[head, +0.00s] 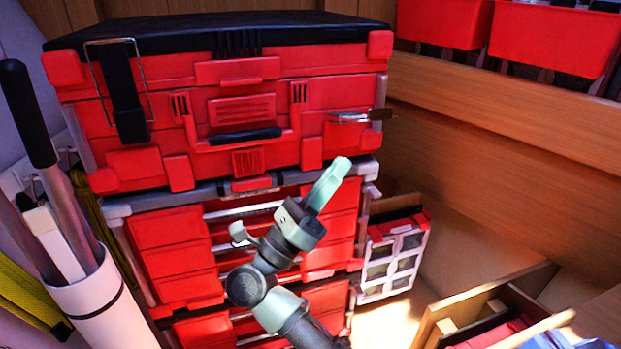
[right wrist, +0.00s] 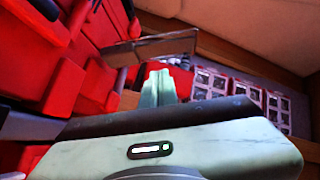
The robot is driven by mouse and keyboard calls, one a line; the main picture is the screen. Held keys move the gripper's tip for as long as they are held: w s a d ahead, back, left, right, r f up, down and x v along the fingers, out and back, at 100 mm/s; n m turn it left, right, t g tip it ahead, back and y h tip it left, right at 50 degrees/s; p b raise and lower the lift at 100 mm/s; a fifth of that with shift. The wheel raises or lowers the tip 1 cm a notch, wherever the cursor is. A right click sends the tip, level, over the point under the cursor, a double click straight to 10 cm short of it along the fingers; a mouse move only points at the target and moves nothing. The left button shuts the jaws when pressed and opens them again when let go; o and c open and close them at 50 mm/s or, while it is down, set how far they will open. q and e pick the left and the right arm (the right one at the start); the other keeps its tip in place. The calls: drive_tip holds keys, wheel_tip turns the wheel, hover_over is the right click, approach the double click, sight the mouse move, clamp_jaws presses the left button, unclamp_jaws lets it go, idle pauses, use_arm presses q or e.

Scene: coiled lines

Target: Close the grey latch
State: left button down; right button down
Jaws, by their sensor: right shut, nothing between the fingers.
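A red toolbox (head: 235,115) with a black lid sits on a stack of red drawers. What looks like the grey latch (head: 350,117) is a thin metallic piece on the right of its front, sticking out sideways past the corner. In the right wrist view the latch (right wrist: 150,47) shows as a flat shiny plate standing out from the red front. My right gripper (head: 340,168) is shut and empty, below the latch in the head view, its pale green fingers pointing up. The fingertips (right wrist: 165,78) appear apart from the latch. My left gripper is not in view.
A wire bail with a black strap (head: 122,95) is on the toolbox's left front. A white rack (head: 393,262) stands right of the drawers. Red bins (head: 555,38) line a shelf at the upper right. A white tube with rods (head: 98,300) stands at the left.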

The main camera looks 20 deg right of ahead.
sight(357, 116)
drive_tip(key=r+p, duration=0.1)
drive_tip(key=w+d+r+p, duration=0.1)
drive_tip(key=r, duration=0.1)
drive_tip(key=r+p, duration=0.1)
drive_tip(key=r, duration=0.1)
drive_tip(key=shift+w+d, duration=0.25)
drive_tip(key=shift+w, duration=0.15)
drive_tip(key=shift+w, duration=0.1)
